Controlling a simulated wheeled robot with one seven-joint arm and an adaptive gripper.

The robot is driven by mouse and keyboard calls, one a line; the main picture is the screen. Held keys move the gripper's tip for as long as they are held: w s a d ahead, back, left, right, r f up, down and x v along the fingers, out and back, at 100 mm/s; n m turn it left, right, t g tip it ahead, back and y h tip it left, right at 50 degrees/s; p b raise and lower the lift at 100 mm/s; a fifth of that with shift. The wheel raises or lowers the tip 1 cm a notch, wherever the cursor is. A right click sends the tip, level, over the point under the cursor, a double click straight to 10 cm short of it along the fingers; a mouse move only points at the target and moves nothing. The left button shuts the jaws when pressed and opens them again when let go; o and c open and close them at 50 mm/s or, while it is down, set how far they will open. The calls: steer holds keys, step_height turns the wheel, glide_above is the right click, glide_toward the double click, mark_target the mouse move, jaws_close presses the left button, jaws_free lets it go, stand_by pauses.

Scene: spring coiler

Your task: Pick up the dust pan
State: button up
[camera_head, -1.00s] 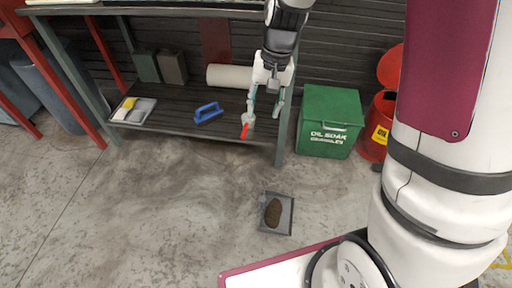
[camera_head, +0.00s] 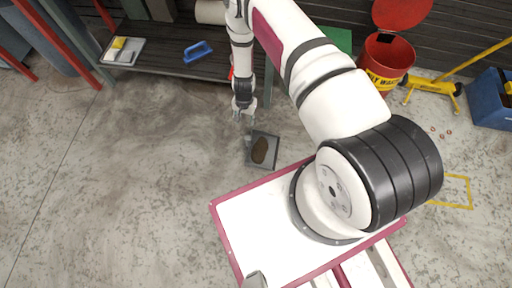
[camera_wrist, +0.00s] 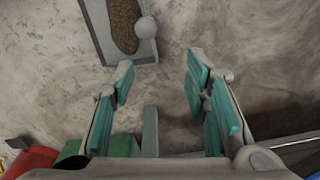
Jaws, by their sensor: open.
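The dust pan (camera_head: 272,151) is a shallow grey tray lying on the concrete floor in front of my base, with a brown oblong thing (camera_head: 259,150) in it. In the wrist view the dust pan (camera_wrist: 98,28) is at the top left, cut off by the frame edge, and a pale round knob (camera_wrist: 147,27) shows at its near right corner. My gripper (camera_head: 245,117) is just beyond the pan's far left side in the head view. In the wrist view my gripper (camera_wrist: 160,72) has its teal-padded fingers apart, with only floor between them. The pan is outside the fingers.
A bench with a low shelf (camera_head: 160,62) stands behind, holding a blue-handled tool (camera_head: 198,51) and a small tray (camera_head: 123,51). A red oily-waste bin (camera_head: 388,58), open, and a yellow jack (camera_head: 432,88) are at the back right. The floor left of the pan is clear.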

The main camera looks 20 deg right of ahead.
glide_above(249, 137)
step_height(249, 137, down, 4)
steer(key=shift+w+d+f, duration=0.1)
step_height(249, 137, down, 8)
steer(key=b, duration=0.2)
steer(key=shift+b, duration=0.35)
steer(key=shift+a+f+b, duration=0.15)
steer(key=shift+f+b, duration=0.55)
steer(key=shift+f, duration=0.7)
steer(key=shift+a+f+b, duration=0.1)
steer(key=shift+f+b, duration=0.6)
steer(key=shift+f, duration=0.7)
steer(key=shift+r, duration=0.1)
jaws_close()
